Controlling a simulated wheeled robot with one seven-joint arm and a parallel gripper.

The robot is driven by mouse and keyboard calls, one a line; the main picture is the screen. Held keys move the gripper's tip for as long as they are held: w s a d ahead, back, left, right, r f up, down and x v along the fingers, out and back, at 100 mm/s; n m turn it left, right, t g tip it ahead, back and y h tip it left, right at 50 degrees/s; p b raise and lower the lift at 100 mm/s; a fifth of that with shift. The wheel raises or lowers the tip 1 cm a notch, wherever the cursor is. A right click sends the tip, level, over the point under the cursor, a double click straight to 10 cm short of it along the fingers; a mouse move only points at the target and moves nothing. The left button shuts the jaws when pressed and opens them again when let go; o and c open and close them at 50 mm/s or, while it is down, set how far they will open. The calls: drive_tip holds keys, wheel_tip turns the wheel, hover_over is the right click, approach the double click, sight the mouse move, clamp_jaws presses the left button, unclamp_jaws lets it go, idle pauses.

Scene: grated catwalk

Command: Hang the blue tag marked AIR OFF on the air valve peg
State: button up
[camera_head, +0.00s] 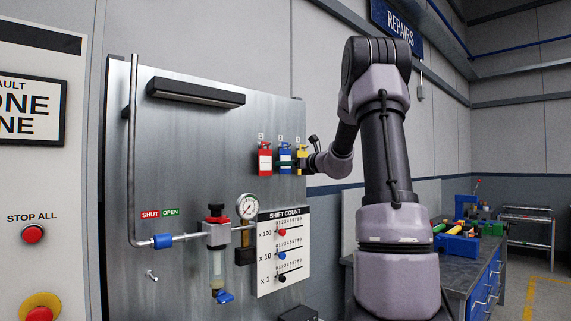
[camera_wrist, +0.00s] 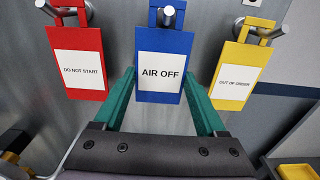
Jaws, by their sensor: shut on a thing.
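The blue tag (camera_wrist: 165,68) marked AIR OFF hangs face-out from a metal peg (camera_wrist: 168,16) on the panel. My gripper (camera_wrist: 163,80) has its green fingers on the tag's left and right edges, shut on it. In the head view the blue tag (camera_head: 285,159) is between a red and a yellow tag, with my gripper largely hidden behind my wrist and the tags. The air pipe has a blue valve handle (camera_head: 162,241) below a SHUT/OPEN label (camera_head: 160,213). A bare peg (camera_head: 151,275) sticks out below that handle.
A red DO NOT START tag (camera_wrist: 78,62) and a yellow OUT OF ORDER tag (camera_wrist: 238,72) hang close on either side. A gauge (camera_head: 247,206), a filter bowl (camera_head: 216,264) and a shift count board (camera_head: 284,250) are lower on the panel. A workbench (camera_head: 465,270) stands at right.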

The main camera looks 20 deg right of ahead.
drive_tip(key=shift+s+d+r, duration=0.1)
drive_tip(key=shift+s+r, duration=0.05)
drive_tip(key=shift+s, duration=0.1)
idle(0.4)
drive_tip(key=shift+s+d, duration=0.2)
drive_tip(key=shift+s, duration=0.35)
drive_tip(key=shift+s+d+r, duration=0.1)
drive_tip(key=shift+s+r, duration=0.05)
drive_tip(key=shift+s, duration=0.1)
drive_tip(key=shift+s+d+r, duration=0.2)
drive_tip(key=shift+s+r, duration=0.1)
drive_tip(key=shift+s, duration=0.35)
drive_tip(key=shift+s+d, duration=0.2)
drive_tip(key=shift+s, duration=0.25)
idle(0.4)
drive_tip(key=shift+v, duration=1.8)
